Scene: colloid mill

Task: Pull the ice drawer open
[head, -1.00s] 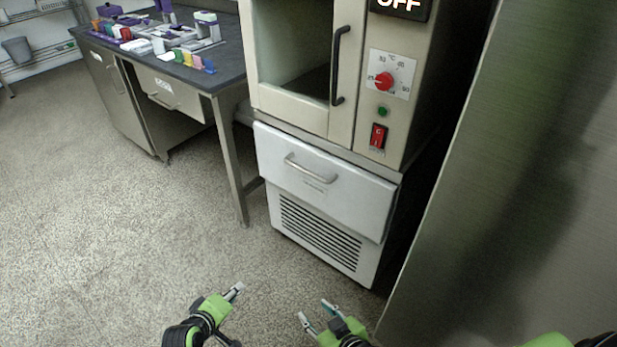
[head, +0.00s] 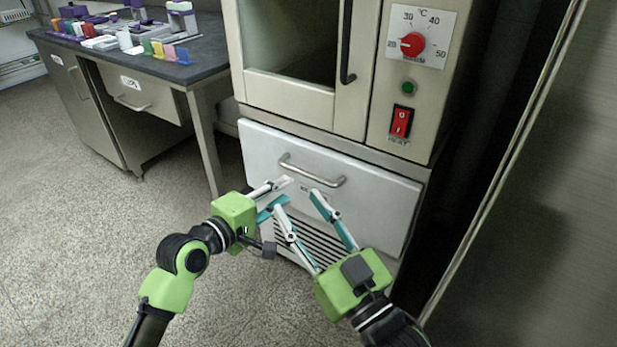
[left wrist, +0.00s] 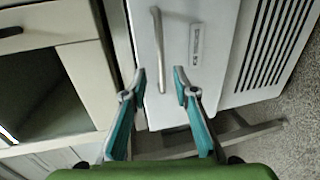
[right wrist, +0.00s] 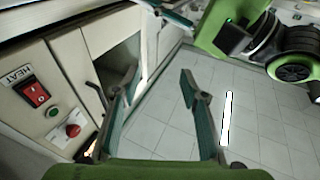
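The white ice drawer (head: 375,200) is under the beige cabinet, and no open gap shows along its top edge. Its curved metal handle (head: 312,172) runs across the upper front. My left gripper (head: 284,192) is open and empty, just below the handle's left end. In the left wrist view, the handle (left wrist: 160,55) lies ahead, roughly between the parted fingertips (left wrist: 158,78). No contact shows. A small label (left wrist: 195,45) sits beside the handle. My right gripper (head: 297,202) is open and empty in front of the drawer's lower part; its parted fingertips show in the right wrist view (right wrist: 161,78).
The cabinet above has a windowed door with a black handle (head: 346,45), a red knob (head: 413,44) and a red switch (head: 401,122). A grille is below the drawer. A workbench (head: 185,72) stands left and a metal panel (head: 540,200) right. My grippers are close together.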

